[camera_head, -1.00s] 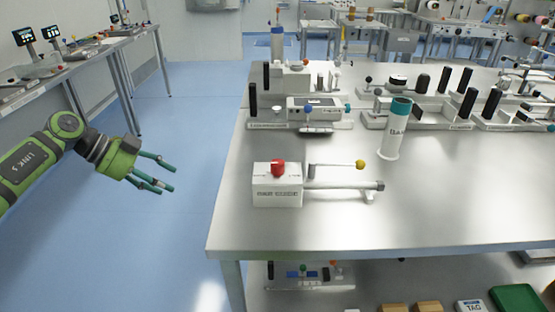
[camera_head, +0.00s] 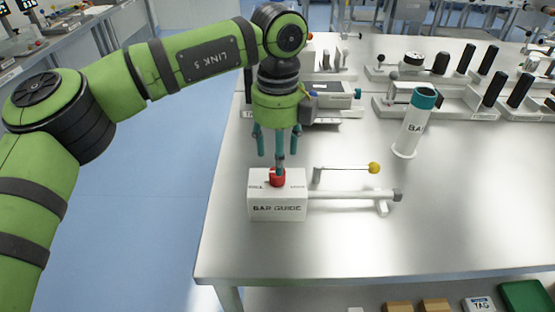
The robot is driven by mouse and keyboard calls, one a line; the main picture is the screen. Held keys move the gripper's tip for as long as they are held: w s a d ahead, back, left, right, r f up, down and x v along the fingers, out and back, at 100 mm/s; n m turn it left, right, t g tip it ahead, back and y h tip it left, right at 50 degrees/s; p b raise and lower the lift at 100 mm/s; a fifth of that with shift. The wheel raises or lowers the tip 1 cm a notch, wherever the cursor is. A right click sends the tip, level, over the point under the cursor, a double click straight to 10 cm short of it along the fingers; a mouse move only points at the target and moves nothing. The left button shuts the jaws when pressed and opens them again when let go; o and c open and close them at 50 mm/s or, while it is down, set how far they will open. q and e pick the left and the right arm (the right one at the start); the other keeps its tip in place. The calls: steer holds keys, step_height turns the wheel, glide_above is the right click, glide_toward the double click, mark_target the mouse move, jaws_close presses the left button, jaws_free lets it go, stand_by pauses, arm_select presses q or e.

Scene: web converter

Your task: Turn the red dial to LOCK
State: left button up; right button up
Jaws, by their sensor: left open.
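The red dial (camera_head: 277,178) sits on top of a white box (camera_head: 277,207) labelled BAR GUIDE. Small lettering stands on the box's top on either side of the dial; the word on the right is too small to read surely. My left gripper (camera_head: 277,163) points straight down over the box, with its teal fingers spread open. One finger overlaps the dial's top in the picture; I cannot tell whether it touches. The other fingertips are higher and behind or beside the dial. My right gripper does not show.
A bar (camera_head: 350,194) runs right from the box, with a yellow-knobbed lever (camera_head: 374,168) above it. Fixtures with black handles (camera_head: 494,88) line the table's back. The front tabletop is clear.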

arm_select(q)
step_height(320, 180, down, 4)
steer(key=shift+w+p, duration=0.15)
steer(key=shift+p, duration=0.35)
steer(key=shift+f, duration=0.55)
jaws_close()
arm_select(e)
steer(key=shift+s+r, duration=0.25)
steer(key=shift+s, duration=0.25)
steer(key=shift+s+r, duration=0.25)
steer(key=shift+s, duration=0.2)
